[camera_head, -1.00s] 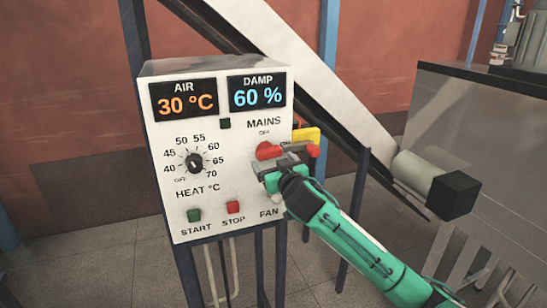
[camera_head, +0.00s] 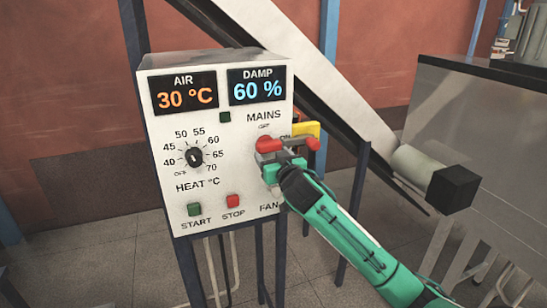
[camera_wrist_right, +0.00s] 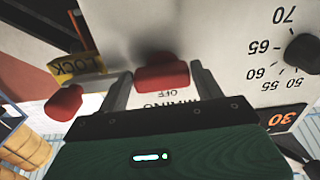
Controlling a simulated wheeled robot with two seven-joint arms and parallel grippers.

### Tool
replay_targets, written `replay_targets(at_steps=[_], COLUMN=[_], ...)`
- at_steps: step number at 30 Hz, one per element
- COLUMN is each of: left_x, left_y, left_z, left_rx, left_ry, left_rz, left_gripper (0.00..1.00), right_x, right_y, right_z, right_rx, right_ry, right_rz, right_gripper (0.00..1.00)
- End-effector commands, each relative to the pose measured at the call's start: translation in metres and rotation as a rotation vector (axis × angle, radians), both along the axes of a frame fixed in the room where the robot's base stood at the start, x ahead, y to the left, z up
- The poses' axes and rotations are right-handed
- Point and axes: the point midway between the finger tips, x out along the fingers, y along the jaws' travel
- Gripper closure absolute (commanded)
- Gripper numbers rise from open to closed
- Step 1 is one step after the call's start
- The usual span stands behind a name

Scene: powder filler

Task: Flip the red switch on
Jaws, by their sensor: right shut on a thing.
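The red switch is a red handle (camera_head: 268,145) under the MAINS label on the white control panel (camera_head: 228,146). An OFF mark stands just above it and an ON mark to its right. My right gripper (camera_head: 281,159) is at the handle and shut on it. In the right wrist view the red handle (camera_wrist_right: 162,73) sits between the two grey fingers. The fingers and green palm hide part of the panel around it. My left gripper is not in view.
A second red piece (camera_head: 313,144) sticks out right of the handle, near a yellow LOCK plate (camera_wrist_right: 78,66). The heat knob (camera_head: 194,157), green START button (camera_head: 194,210) and red STOP button (camera_head: 232,201) are left of my arm. A grey machine (camera_head: 480,150) stands at right.

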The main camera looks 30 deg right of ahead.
Motion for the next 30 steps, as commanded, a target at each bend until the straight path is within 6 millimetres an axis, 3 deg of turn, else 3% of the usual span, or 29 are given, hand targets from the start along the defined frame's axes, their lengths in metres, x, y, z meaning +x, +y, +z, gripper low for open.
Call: replay_targets(at_steps=[11, 12, 15, 25, 30], left_x=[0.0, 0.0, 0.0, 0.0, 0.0], left_y=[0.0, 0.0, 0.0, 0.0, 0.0], left_z=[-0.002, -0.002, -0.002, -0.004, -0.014], left_rx=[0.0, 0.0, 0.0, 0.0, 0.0], left_ry=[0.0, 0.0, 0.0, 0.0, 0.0], left_rz=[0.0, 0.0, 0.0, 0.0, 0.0], left_gripper=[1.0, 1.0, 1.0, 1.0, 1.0], right_x=[0.0, 0.0, 0.0, -0.002, -0.019], right_y=[0.0, 0.0, 0.0, 0.001, 0.005], right_z=[0.0, 0.0, 0.0, -0.001, -0.003], right_rx=[0.041, 0.041, 0.041, 0.039, 0.039], right_ry=[-0.009, -0.009, -0.009, -0.009, -0.01], right_rz=[0.0, 0.0, 0.0, 0.0, 0.0], right_gripper=[0.55, 0.27, 0.11, 0.11, 0.11])
